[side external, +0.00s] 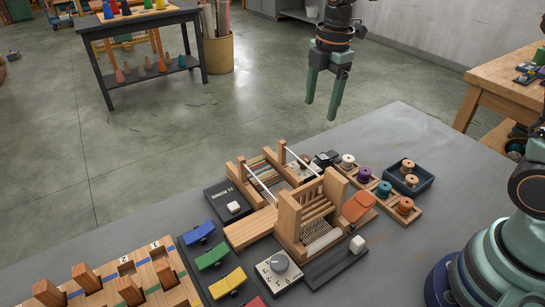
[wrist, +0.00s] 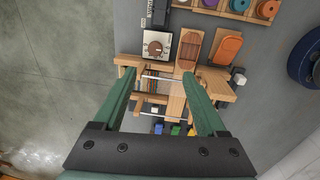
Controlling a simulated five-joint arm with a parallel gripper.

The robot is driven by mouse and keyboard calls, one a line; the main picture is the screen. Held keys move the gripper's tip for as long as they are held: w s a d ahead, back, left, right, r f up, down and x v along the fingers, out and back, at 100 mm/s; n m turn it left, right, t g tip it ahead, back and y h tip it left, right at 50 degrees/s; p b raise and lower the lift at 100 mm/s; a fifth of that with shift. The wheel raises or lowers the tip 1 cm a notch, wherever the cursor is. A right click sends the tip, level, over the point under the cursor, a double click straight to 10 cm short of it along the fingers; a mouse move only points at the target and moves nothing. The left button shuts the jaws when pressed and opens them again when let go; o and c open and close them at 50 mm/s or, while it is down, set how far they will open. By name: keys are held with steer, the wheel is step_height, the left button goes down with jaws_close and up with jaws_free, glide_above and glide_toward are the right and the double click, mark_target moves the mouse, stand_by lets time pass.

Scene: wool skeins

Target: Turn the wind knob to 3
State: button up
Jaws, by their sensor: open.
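Two knobs show, and I cannot read which is the wind knob. One knob (side external: 279,263) is grey, on a pale dial plate with numbers, at the front of the loom. The other, a brown-red knob (wrist: 155,48) on a square white plate (wrist: 157,60), is behind the loom; it also shows, partly hidden, in the side external view (side external: 304,163). Its pointer setting is too small to read. My gripper (side external: 322,110) is open and empty, high above the loom's far end. In the wrist view its fingertips (wrist: 160,75) are spread, with the loom between them.
The wooden loom (side external: 288,222) has upright posts and thin rods. Spools (side external: 365,173) in trays and an orange shuttle (side external: 358,206) lie to its right. Coloured pedals (side external: 213,257) and a pegged wooden rack (side external: 130,284) are at the front left. Bare grey tabletop surrounds them.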

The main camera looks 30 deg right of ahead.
mark_target(304, 158)
steer(key=w+f+n, duration=0.1)
steer(key=f, duration=0.4)
steer(key=f+n, duration=0.1)
steer(key=f, duration=0.4)
steer(key=w+a+f+n+g, duration=0.1)
steer(key=f+n, duration=0.1)
steer(key=f, duration=0.4)
steer(key=shift+w, duration=0.35)
steer(key=shift+r, duration=0.1)
jaws_close()
